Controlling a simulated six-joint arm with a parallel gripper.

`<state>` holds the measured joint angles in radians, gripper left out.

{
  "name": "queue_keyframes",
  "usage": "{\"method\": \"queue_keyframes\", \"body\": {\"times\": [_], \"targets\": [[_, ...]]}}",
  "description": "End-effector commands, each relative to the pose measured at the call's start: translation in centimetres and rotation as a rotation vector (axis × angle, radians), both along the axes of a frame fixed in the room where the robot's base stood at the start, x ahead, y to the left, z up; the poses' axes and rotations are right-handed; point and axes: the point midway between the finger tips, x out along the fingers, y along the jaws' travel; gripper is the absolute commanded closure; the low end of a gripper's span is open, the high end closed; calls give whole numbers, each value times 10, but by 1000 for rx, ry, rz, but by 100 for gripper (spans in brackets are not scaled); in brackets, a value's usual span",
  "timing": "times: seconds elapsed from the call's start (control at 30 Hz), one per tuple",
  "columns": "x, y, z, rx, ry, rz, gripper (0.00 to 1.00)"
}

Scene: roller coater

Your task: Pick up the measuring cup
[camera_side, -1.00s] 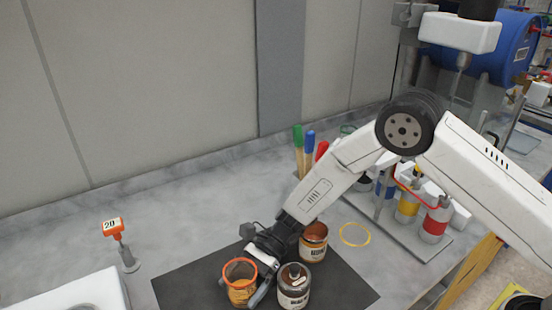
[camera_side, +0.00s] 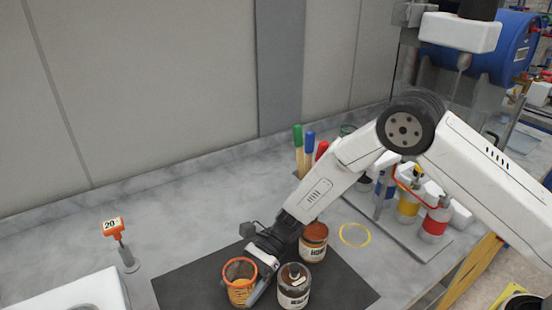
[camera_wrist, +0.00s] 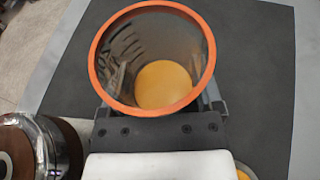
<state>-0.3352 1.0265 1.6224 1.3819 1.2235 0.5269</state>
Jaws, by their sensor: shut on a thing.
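The measuring cup (camera_side: 240,291) is orange-rimmed with dark markings and stands upright on the dark mat, at the lower middle of the side view. In the wrist view the cup (camera_wrist: 108,74) is seen from above, with its orange rim and an orange-yellow patch at the bottom inside. My gripper (camera_side: 262,284) is at the cup's right side in the side view, shut on it. In the wrist view my gripper's fingers (camera_wrist: 160,104) lie on both sides of the cup, partly hidden under its rim. I cannot see any gap between the cup and the mat.
Bottles (camera_side: 408,207) stand on a tray at right. The mat's left part is clear.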

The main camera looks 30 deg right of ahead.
Motion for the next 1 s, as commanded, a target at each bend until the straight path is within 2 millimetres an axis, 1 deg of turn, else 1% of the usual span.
{"method": "queue_keyframes", "body": {"times": [0.17,0.27,0.63,0.8,1.0], "targets": [[0,0,9,1,-1,0,78],[1,0,19,2,-3,0,78],[0,0,69,2,-4,1,78],[0,0,87,2,-2,0,78],[0,0,98,1,0,0,78]]}}
